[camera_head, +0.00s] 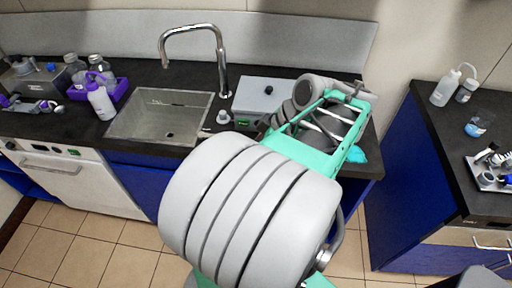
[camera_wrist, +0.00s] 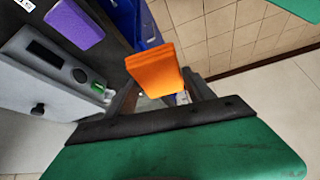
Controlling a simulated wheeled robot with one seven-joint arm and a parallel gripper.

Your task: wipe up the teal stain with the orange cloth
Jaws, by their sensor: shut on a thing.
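The orange cloth (camera_wrist: 154,74) is a folded block between the two dark fingers of my gripper (camera_wrist: 158,92) in the wrist view. My gripper is shut on it and seems to hold it over the counter's front edge, but its height is unclear. In the head view my arm hides the gripper and the cloth. A bright teal patch (camera_head: 357,155), which looks like the stain, shows on the dark counter near its front right corner, just right of my arm. Part of it may be hidden by the arm. The stain is not visible in the wrist view.
A grey box with a knob (camera_head: 268,97) stands behind my arm; in the wrist view a grey device (camera_wrist: 50,75) is left of the gripper. A purple block (camera_wrist: 75,24) lies beyond it. The sink (camera_head: 155,115) is left. A second counter (camera_head: 445,140) stands right, across a gap.

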